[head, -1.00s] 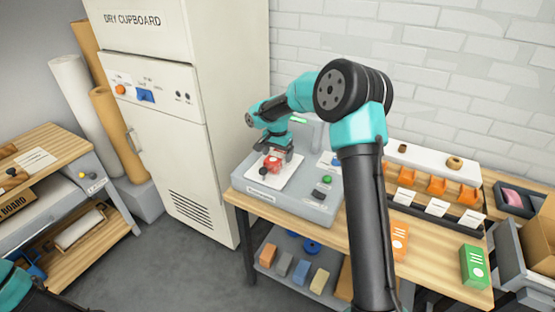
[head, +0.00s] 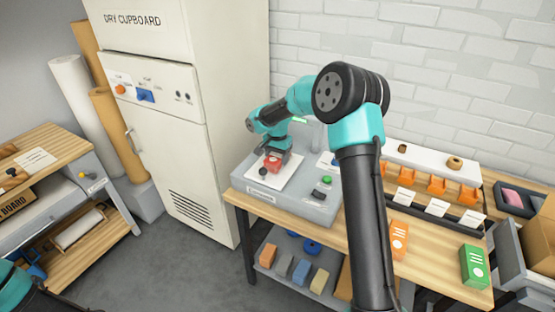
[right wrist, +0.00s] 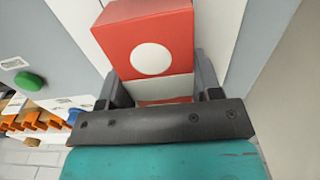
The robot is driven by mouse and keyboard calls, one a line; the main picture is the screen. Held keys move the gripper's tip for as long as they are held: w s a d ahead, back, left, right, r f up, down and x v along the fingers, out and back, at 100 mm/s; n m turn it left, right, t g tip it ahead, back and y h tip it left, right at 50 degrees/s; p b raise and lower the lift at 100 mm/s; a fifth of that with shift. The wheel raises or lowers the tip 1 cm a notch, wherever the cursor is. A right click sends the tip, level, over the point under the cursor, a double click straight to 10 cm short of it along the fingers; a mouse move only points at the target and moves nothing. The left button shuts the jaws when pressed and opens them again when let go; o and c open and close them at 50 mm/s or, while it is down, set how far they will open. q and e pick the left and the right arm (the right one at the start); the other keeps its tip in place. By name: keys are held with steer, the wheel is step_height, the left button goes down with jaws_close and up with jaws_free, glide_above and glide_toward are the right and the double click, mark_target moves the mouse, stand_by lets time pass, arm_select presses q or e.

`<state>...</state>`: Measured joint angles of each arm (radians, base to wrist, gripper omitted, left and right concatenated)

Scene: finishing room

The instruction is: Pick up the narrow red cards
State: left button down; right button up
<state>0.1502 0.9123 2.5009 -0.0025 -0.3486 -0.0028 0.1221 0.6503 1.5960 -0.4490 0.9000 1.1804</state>
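The narrow red cards (head: 272,165) show as a red pack on a white plate (head: 290,176) on top of the grey machine. In the right wrist view the red pack (right wrist: 150,35) has a white disc on its face and a white band below. My right gripper (head: 275,155) reaches it from above and behind. Its two fingers (right wrist: 160,88) lie against both sides of the pack, with no clear gap, so it looks shut on it. The fingertips are partly hidden. Only part of my left arm shows at the lower left; its gripper is out of view.
Orange holders (head: 437,186), an orange pack (head: 398,240) and a green pack (head: 473,266) stand to the right. The dry cupboard (head: 165,140) is close on the left.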

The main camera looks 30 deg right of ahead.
steer(key=c, duration=0.6)
steer(key=shift+o, duration=0.2)
steer(key=shift+r, duration=5.05)
